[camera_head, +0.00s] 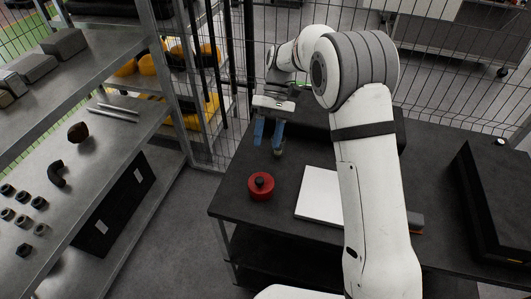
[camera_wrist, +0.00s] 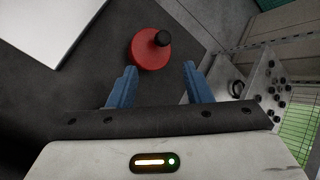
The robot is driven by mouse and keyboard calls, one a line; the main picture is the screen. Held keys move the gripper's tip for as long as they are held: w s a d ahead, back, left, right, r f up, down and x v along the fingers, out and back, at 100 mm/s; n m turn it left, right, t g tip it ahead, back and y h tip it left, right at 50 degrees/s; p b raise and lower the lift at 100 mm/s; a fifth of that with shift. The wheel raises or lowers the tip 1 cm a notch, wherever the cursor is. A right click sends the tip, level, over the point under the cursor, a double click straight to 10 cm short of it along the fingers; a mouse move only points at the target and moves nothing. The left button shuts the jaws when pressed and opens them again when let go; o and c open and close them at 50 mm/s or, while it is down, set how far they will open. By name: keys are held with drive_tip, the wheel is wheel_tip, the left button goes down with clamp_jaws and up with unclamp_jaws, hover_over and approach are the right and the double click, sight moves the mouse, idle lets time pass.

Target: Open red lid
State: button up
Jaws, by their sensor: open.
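The red lid (camera_head: 261,187) is round with a black knob on top. It lies on the dark table (camera_head: 232,198), near its left front corner. In the wrist view the red lid (camera_wrist: 148,52) shows ahead of my fingers, its black knob toward the right. My gripper (camera_head: 268,133) has two blue fingers and is above the table, behind the lid in the head view. In the wrist view my gripper (camera_wrist: 160,82) is open, with nothing between the fingers. The lid is apart from the fingers. What lies under the lid is hidden.
A white flat panel (camera_head: 318,193) lies right of the lid. A small grey object (camera_head: 279,151) stands below my fingers. A black case (camera_head: 495,200) is at the far right. Metal shelves (camera_head: 100,130) with dark parts stand at left, and a wire fence (camera_head: 440,85) behind.

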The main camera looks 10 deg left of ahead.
drive_tip(key=shift+v, duration=1.1)
